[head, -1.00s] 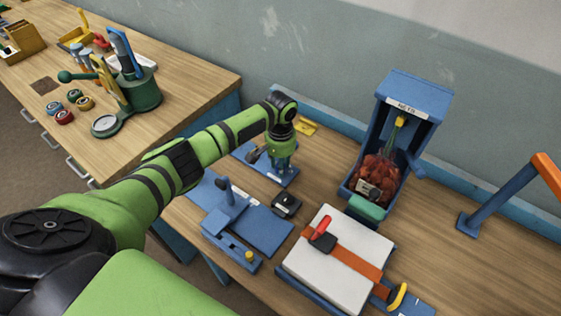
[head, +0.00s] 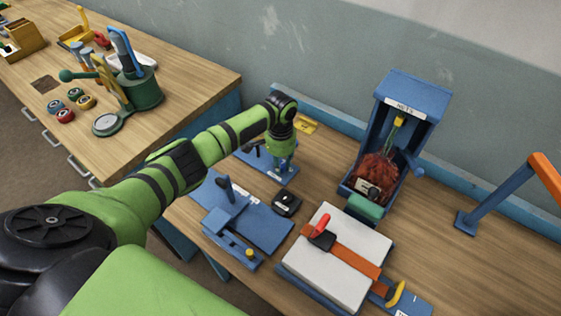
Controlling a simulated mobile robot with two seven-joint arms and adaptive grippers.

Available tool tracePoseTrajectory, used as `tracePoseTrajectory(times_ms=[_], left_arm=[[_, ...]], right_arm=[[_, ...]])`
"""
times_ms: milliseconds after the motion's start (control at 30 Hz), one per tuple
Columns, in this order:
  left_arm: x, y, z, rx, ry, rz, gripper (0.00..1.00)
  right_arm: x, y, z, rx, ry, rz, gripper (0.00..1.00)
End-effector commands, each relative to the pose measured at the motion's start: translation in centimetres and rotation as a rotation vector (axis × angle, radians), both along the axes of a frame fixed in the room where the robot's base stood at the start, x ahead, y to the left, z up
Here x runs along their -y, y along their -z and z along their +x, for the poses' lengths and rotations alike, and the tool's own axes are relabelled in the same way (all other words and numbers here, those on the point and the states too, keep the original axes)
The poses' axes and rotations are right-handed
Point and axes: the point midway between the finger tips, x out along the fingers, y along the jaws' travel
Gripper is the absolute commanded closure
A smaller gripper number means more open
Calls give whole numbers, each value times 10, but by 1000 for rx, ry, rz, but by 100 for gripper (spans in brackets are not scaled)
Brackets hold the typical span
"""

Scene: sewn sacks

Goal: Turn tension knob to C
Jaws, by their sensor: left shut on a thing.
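My left arm reaches across the bench, its green wrist pointing down over a blue fixture (head: 286,176) near the wall. My left gripper (head: 277,161) is at this fixture, partly hidden by my wrist, and is shut on what appears to be the tension knob. The knob itself, its letters and its pointer cannot be made out. A dark lever-like part (head: 250,148) sticks out to the left of the gripper. My right gripper is not in view.
A blue plate with an upright lever (head: 226,190) and a small black box (head: 287,203) lie in front. A blue NETS cabinet (head: 416,100) holds a red net. An orange-topped blue post (head: 497,200) stands right.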

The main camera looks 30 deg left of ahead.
Motion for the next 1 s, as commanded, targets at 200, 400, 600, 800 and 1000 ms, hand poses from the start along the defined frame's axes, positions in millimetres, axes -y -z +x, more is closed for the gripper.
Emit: tracePoseTrajectory(times_ms=[200,400,600,800,1000], left_arm=[[0,2,-2,-5,0,0,60],[0,1,-1,-3,-1,0,44],[0,-1,0,-1,-1,-1,44],[0,-26,1,3,0,-1,44],[0,-69,0,2,0,0,44]], right_arm=[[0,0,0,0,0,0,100],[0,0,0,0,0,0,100],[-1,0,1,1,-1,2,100],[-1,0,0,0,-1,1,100],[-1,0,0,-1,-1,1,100]])
